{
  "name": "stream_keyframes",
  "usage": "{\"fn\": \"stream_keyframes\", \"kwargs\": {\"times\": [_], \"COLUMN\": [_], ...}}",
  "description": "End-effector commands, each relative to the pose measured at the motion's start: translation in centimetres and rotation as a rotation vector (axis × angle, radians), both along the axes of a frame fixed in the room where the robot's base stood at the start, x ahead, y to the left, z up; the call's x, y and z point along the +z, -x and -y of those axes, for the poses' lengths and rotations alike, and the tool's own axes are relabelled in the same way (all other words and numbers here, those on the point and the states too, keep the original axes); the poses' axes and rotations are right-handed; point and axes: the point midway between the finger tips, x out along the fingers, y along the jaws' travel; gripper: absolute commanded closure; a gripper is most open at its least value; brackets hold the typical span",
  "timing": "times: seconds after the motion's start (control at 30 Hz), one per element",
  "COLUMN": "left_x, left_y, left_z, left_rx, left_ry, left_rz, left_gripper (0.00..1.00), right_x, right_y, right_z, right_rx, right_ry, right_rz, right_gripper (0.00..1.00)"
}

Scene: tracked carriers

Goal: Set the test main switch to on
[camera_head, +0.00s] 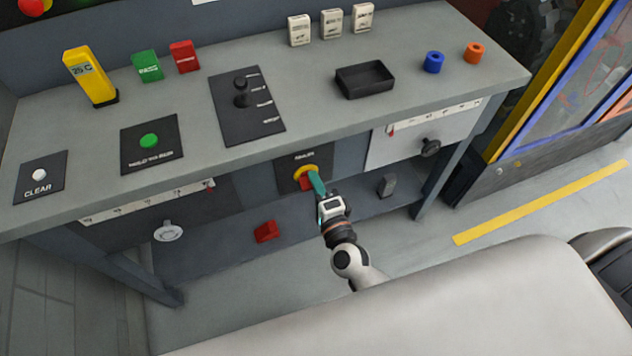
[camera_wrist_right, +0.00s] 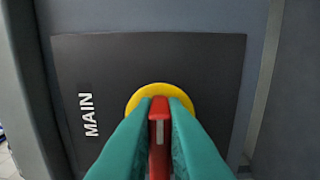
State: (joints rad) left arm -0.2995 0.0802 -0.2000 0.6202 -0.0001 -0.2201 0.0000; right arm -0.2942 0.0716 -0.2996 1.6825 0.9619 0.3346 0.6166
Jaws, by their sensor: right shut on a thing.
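The main switch is a red handle (camera_head: 306,183) on a yellow round base (camera_head: 299,173), set on a dark panel (camera_head: 287,181) on the front of the bench. In the right wrist view the red handle (camera_wrist_right: 159,134) stands between the teal fingers, with the yellow disc (camera_wrist_right: 160,92) behind it and the label MAIN beside it. My right gripper (camera_head: 314,178) is shut on the red handle; in the wrist view its fingertips (camera_wrist_right: 160,106) touch both sides. No on or off mark is readable. My left gripper is not in view.
A black knob (camera_head: 430,147) sticks out right of the switch. A red block (camera_head: 265,231) lies below.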

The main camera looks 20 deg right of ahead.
Motion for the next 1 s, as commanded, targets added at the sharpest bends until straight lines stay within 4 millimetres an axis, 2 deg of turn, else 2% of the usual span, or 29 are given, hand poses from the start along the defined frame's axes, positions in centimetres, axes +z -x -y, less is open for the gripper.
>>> {"fn": "stream_keyframes", "kwargs": {"times": [0.1,0.13,0.27,0.53,0.67,0.77,1.0], "left_x": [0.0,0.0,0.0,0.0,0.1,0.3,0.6], "left_y": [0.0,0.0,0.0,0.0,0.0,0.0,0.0], "left_z": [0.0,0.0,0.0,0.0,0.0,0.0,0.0], "left_rx": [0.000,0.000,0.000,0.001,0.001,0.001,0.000], "left_ry": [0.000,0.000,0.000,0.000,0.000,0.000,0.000], "left_rz": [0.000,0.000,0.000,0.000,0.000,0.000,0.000], "left_gripper": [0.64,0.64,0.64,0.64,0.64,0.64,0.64], "right_x": [-0.1,-0.1,-0.1,-0.1,-0.1,-0.1,-0.1], "right_y": [0.1,0.1,0.0,0.1,1.0,2.6,7.8], "right_z": [0.0,0.0,0.0,0.0,0.0,0.1,0.3], "right_rx": [0.000,0.000,0.000,0.000,0.001,0.001,0.001], "right_ry": [0.001,0.001,0.002,0.002,0.003,0.003,0.003], "right_rz": [-0.002,-0.002,-0.002,-0.001,-0.002,-0.004,-0.005], "right_gripper": [1.00,0.88,0.67,0.67,0.67,0.67,0.67]}}
